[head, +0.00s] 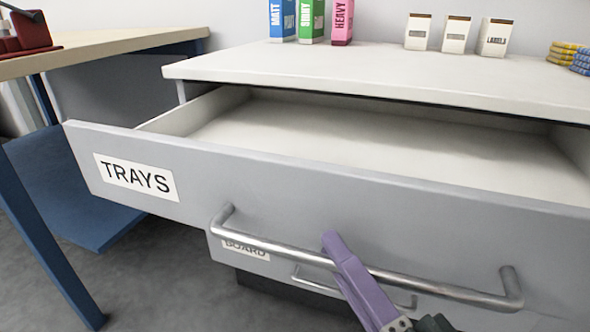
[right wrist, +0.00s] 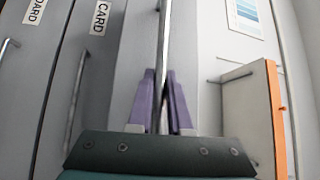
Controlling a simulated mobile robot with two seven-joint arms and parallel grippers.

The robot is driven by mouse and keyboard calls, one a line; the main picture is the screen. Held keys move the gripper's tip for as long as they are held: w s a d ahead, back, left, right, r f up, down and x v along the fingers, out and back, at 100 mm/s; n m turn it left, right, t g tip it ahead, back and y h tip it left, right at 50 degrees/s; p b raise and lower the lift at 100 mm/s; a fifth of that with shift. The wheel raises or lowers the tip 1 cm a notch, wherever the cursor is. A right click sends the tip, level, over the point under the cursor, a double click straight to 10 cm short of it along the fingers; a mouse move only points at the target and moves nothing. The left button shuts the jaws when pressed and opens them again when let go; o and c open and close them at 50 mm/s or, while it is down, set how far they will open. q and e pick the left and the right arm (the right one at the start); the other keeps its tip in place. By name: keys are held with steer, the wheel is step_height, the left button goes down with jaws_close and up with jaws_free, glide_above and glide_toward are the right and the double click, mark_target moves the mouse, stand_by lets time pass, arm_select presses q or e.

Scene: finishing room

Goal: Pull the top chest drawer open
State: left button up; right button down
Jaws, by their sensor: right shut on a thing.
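The top drawer (head: 330,195) of the grey chest, labelled TRAYS, stands well out from the body. Its pale inside (head: 330,135) shows and looks empty. A long metal bar handle (head: 440,288) runs across its front. My right gripper (head: 343,262), with purple fingers, is at the middle of this bar and shut on it. In the right wrist view the bar (right wrist: 164,50) runs between the two purple fingers (right wrist: 162,100). My left gripper is in neither view.
A lower drawer labelled BOARD (head: 246,247) is beneath the open one. A wooden table (head: 100,43) with blue legs stands at the left.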

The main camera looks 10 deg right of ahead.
steer(key=s+a+p, duration=0.1)
steer(key=s+a, duration=0.4)
steer(key=s, duration=0.2)
steer(key=shift+s, duration=0.4)
steer(key=shift+a, duration=0.1)
steer(key=c, duration=0.9)
jaws_free()
steer(key=shift+o, duration=0.2)
steer(key=shift+s, duration=0.1)
steer(key=v, duration=0.9)
steer(key=shift+s, duration=0.4)
